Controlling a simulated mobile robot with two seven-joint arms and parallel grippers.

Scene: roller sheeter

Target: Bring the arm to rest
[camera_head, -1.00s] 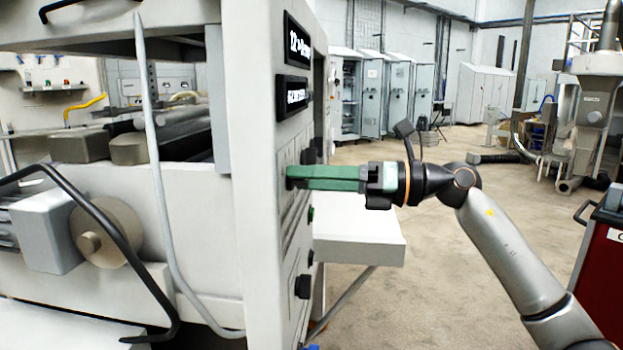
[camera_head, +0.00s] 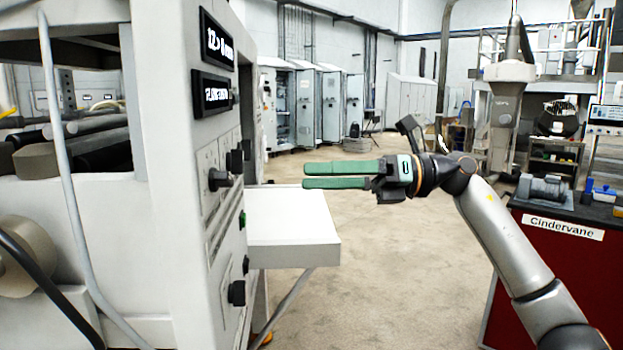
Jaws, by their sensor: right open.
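My right gripper (camera_head: 306,175) has long green fingers that point left. The fingers are parted with nothing between them, so it is open and empty. It hangs in the air to the right of the machine's control panel (camera_head: 213,165), apart from it in the picture. The panel has two dark displays, several black knobs and a green button. My right arm (camera_head: 505,240) comes in from the lower right. My left gripper is not in view.
A white side shelf (camera_head: 292,240) juts from the machine below the gripper. A red cabinet (camera_head: 560,270) labelled Cindervane, with a grey motor (camera_head: 545,189) on its top, stands at the right. Open floor (camera_head: 400,290) lies between. Grey cabinets (camera_head: 330,103) line the back.

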